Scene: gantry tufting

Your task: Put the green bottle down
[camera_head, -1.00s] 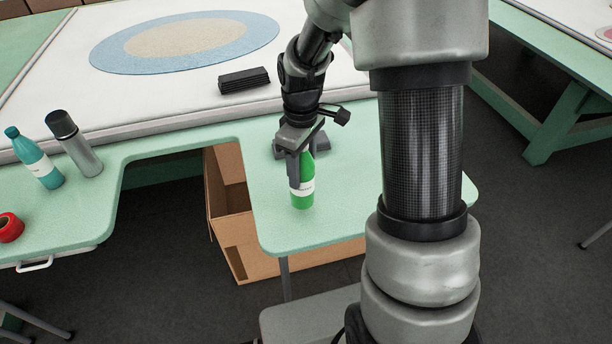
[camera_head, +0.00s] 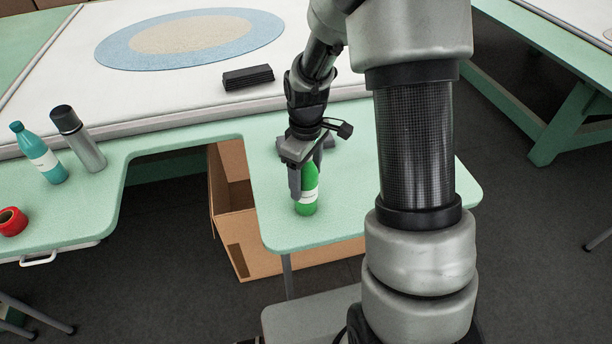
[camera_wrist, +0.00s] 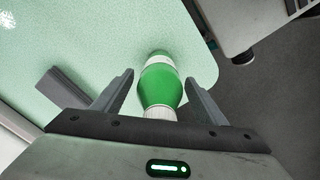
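The green bottle (camera_head: 310,179) with a white label stands upright on the pale green table (camera_head: 270,232), near the front of its right-hand part. My gripper (camera_head: 304,176) is around the upper part of the bottle from above. In the wrist view the bottle (camera_wrist: 160,88) sits between the two fingers, its white ribbed cap toward the palm. A narrow gap shows between each finger and the bottle, so the gripper (camera_wrist: 160,78) looks open. The bottle's far side is hidden.
A teal bottle (camera_head: 43,158), a grey flask (camera_head: 82,144) and a red tape roll (camera_head: 11,222) are on the left tabletop. A cardboard box (camera_head: 236,232) stands below the table's cutout. A black block (camera_head: 248,77) lies behind on the white frame surface.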

